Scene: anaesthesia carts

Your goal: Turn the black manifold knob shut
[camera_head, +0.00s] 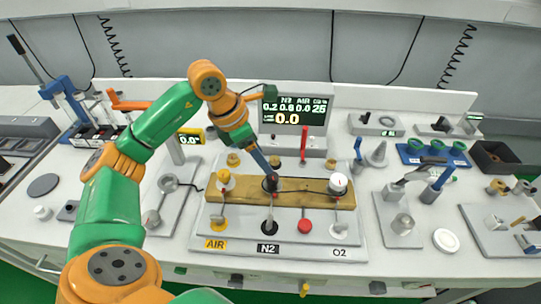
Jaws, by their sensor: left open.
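The brass manifold bar (290,199) lies across a grey panel (235,228) labelled AIR, N2 and O2. The black knob (271,187) sits on the bar above the N2 label, between a yellow knob (224,179) and a white knob (338,183). My left gripper (268,175) reaches down from the upper left with its tips at the black knob. It is open; its tips partly cover the knob, and I cannot tell whether they touch it. My right gripper is out of view.
A display (296,108) stands behind the panel. In front of the bar are a yellow fitting (218,223), a black one (270,227) and a red one (305,226). Metal parts on a plate (402,225) stand to the right. Thin black cables run near the knobs.

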